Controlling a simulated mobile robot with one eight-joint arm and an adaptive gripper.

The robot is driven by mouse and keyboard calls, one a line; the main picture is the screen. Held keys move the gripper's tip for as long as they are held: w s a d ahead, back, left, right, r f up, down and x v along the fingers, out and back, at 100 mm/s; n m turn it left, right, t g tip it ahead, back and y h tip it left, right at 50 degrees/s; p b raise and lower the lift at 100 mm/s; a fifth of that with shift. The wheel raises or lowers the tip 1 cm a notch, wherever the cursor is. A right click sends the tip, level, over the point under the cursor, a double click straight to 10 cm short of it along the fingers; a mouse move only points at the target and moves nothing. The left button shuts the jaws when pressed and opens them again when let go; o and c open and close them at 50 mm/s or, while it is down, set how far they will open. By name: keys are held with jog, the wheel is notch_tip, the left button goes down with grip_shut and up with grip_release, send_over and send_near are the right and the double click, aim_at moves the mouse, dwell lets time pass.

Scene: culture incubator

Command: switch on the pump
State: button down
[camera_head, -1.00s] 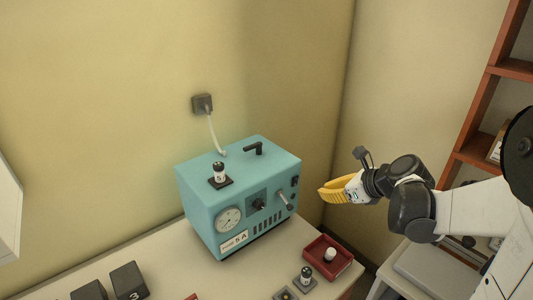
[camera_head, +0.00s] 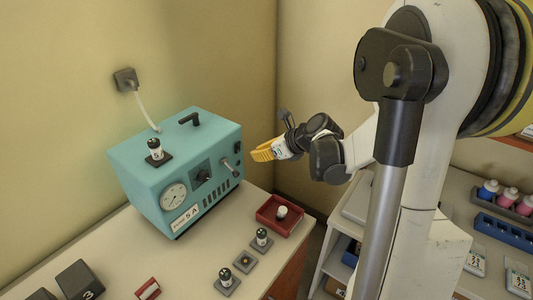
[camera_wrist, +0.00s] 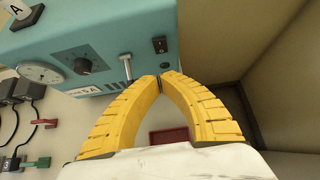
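The pump is a teal box (camera_head: 150,185) on the bench, with a round gauge (camera_head: 174,196), a dark knob (camera_head: 203,175) and a metal lever (camera_head: 230,164) on its front. A small black rocker switch (camera_wrist: 160,45) sits near the front's right edge, with a round black part just below it in the wrist view. My gripper (camera_head: 254,155) has yellow fingers and is just right of the pump's front. In the wrist view its fingertips (camera_wrist: 160,78) meet, with nothing between them, just below the switch and right of the lever. Contact with the panel cannot be told.
A red tray (camera_head: 270,222) holding a white-topped item stands in front of the pump. Small vials on dark bases (camera_head: 261,240) are nearby. A dark wall socket (camera_head: 125,80) has a white cable running down behind the pump. A wall rises close on the right.

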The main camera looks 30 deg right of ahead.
aim_at(236, 144)
jog(key=w, duration=0.1)
jog(key=w+a+f, duration=0.1)
jog(key=w, duration=0.1)
jog(key=w+a+b, duration=0.1)
jog(key=shift+w+f, duration=0.3)
jog(key=shift+w, duration=0.1)
jog(key=shift+w+a+r, duration=0.15)
jog(key=shift+w+a, duration=0.05)
jog(key=shift+w, duration=0.3)
jog(key=shift+w+a+r, duration=0.15)
jog(key=shift+w, duration=0.15)
jog(key=shift+w+a+r+g+p, duration=0.1)
jog(key=shift+w+r+g+p, duration=0.15)
jog(key=shift+p, duration=0.25)
jog(key=shift+f, duration=0.2)
jog(key=shift+r, duration=0.1)
jog(key=shift+r+p, duration=0.45)
jog(key=shift+r, duration=0.3)
